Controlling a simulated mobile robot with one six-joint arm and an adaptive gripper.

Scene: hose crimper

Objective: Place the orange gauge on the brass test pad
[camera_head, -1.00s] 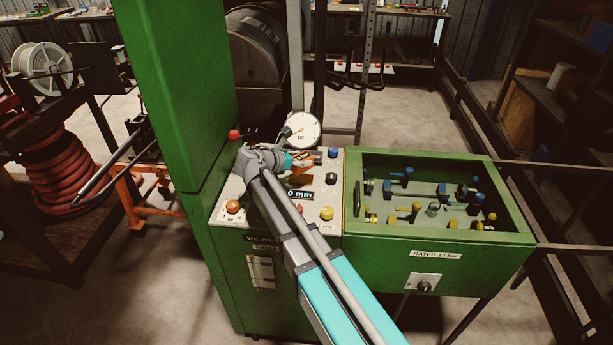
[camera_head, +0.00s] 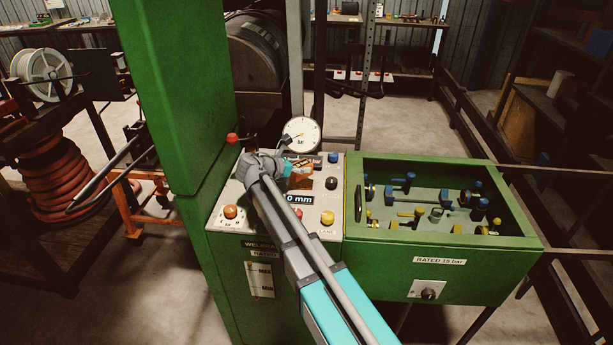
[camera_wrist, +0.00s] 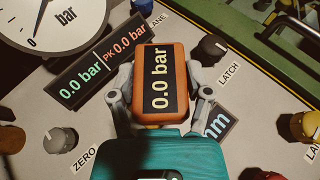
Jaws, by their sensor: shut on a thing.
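The orange gauge (camera_wrist: 162,116) is a small block with a dark face reading 0.0 bar. In the wrist view, my gripper (camera_wrist: 160,78) is shut on it, with one grey finger on each side. The gauge is over the pale control panel (camera_head: 225,199); whether it touches anything below is hidden. In the head view, the gauge (camera_head: 301,181) is small and partly covered by my gripper (camera_head: 295,172). I cannot make out the brass test pad in either view; the gauge and gripper hide part of the panel.
A round dial (camera_head: 302,134) stands behind the gripper. A dark bar readout (camera_wrist: 97,62) lies close left of the gauge. A black LATCH knob (camera_wrist: 212,46) and grey ZERO knob (camera_wrist: 62,138) flank it. A green tray (camera_head: 440,250) with several fittings is right; a green column (camera_head: 180,95) is left.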

